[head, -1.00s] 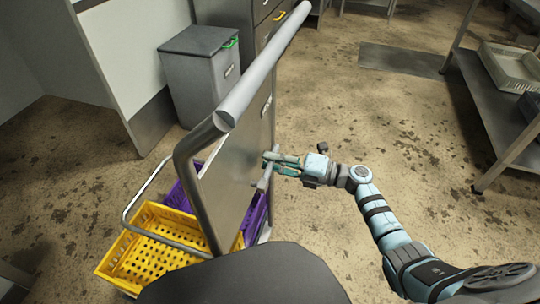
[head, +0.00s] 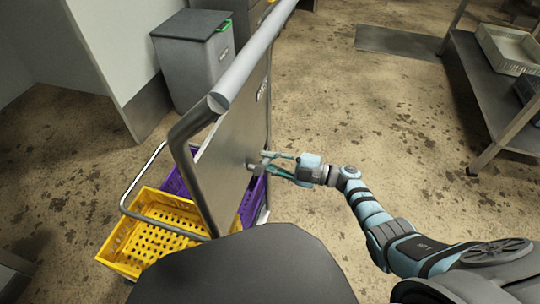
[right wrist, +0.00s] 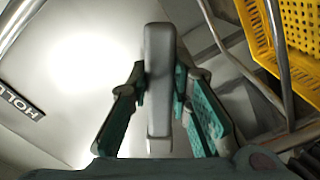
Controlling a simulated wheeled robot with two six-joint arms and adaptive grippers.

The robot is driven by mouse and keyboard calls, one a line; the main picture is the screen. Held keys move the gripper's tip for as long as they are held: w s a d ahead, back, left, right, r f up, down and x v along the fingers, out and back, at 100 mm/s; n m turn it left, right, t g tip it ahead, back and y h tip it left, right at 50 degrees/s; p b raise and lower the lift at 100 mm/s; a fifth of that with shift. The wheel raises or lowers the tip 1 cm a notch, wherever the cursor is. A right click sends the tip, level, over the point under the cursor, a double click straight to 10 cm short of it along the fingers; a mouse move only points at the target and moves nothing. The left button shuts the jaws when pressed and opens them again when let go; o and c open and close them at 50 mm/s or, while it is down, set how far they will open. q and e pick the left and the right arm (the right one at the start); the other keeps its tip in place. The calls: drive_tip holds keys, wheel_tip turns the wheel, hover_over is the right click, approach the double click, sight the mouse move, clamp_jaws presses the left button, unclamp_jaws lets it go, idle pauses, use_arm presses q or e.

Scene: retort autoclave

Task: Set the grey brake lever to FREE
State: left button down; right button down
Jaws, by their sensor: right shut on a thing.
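The grey brake lever (head: 254,166) is on the upright panel (head: 222,160) of a cart in the head view. In the right wrist view the lever (right wrist: 160,80) is a rounded grey bar between my teal fingers. My right gripper (head: 270,164) reaches it from the right and is shut on it; its fingers (right wrist: 159,88) flank the bar. A dark label (right wrist: 21,101) reading "HOL…" lies left of the lever in the wrist view. Another label (head: 263,89) is higher on the panel, too small to read surely. My left gripper is not in view.
The cart has a thick handle bar (head: 240,75), with a yellow crate (head: 150,228) and a purple crate (head: 176,188) low behind the panel. A grey bin (head: 196,62) stands behind. Shelving (head: 490,90) stands at right; the floor between is clear.

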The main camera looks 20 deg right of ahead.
drive_tip(key=shift+s+a+f+m, duration=0.1)
drive_tip(key=shift+s+f+m, duration=0.05)
drive_tip(key=shift+f+m, duration=0.15)
drive_tip(key=c, duration=1.4)
unclamp_jaws()
drive_tip(key=shift+c, duration=0.2)
drive_tip(key=shift+r, duration=0.1)
drive_tip(key=v, duration=1.2)
